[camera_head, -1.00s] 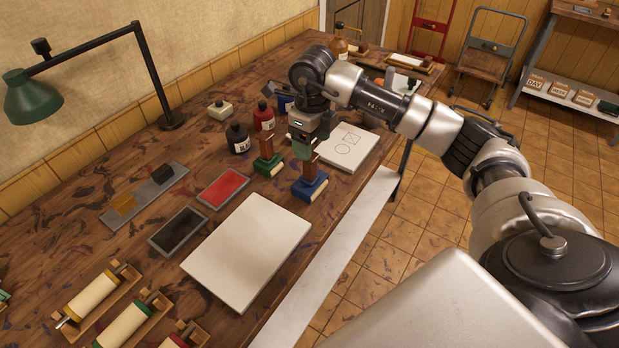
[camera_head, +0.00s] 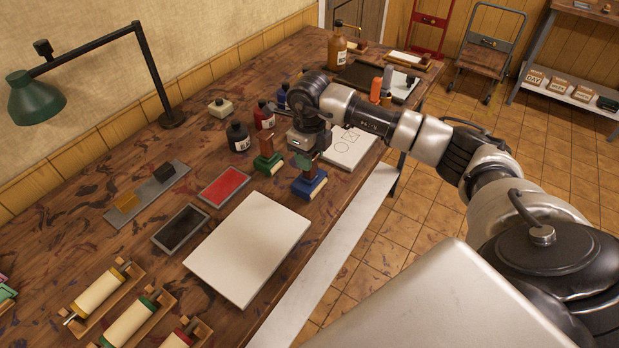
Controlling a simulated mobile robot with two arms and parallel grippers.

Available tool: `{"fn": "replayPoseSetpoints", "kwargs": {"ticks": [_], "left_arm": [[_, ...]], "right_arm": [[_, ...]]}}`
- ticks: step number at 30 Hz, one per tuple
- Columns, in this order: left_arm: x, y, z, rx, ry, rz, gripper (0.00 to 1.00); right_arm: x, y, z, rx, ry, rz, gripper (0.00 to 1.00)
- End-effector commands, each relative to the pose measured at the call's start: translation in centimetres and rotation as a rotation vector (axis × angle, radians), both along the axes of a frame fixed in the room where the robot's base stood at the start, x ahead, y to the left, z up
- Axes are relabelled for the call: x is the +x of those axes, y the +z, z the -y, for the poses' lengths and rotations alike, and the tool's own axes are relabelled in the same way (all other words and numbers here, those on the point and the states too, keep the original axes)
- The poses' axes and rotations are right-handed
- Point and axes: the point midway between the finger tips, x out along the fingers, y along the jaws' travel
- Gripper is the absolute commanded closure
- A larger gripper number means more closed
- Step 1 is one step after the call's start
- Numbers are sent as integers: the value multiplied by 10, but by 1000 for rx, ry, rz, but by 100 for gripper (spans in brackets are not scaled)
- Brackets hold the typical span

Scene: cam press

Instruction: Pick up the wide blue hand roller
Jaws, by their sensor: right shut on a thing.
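The wide blue hand roller (camera_head: 311,186) has a blue body with a pale underside and a brown upright handle. It stands near the table's front edge, to the right of a similar green hand roller (camera_head: 269,164). My right gripper (camera_head: 306,161) comes down from above and is shut on the blue roller's handle. The fingers hide the upper handle. The roller looks upright and at table level; I cannot tell whether it touches the table. My left gripper is not in view.
A white slab (camera_head: 249,250) lies just in front of the rollers. A red ink tray (camera_head: 224,184) and a dark tray (camera_head: 180,228) lie to the left. A black bottle (camera_head: 238,138) and a red bottle (camera_head: 264,115) stand behind. A printed sheet (camera_head: 349,147) lies to the right.

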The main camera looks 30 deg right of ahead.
Motion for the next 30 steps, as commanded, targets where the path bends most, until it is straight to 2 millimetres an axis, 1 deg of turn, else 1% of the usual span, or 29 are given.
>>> {"fn": "replayPoseSetpoints", "kwargs": {"ticks": [1, 2, 12, 16, 20, 23, 24, 26, 30], "left_arm": [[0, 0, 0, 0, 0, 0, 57], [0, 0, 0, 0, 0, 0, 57], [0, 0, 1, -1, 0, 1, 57], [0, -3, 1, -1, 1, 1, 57], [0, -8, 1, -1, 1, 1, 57], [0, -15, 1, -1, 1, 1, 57], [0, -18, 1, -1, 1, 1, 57], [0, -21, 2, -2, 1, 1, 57], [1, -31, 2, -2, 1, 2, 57]], "right_arm": [[0, 0, 0, 0, 0, 0, 98], [0, 0, 0, 0, 0, 0, 100], [1, 2, 0, 0, 0, 3, 100], [1, 6, 0, 1, 0, 5, 100], [1, 18, 0, 0, 1, 6, 100], [2, 35, 0, 1, -1, 8, 100], [2, 43, 1, 0, -1, 10, 100], [-14, 48, 9, -3, -1, 6, 100], [-43, 67, 22, -4, -1, 5, 100]]}}
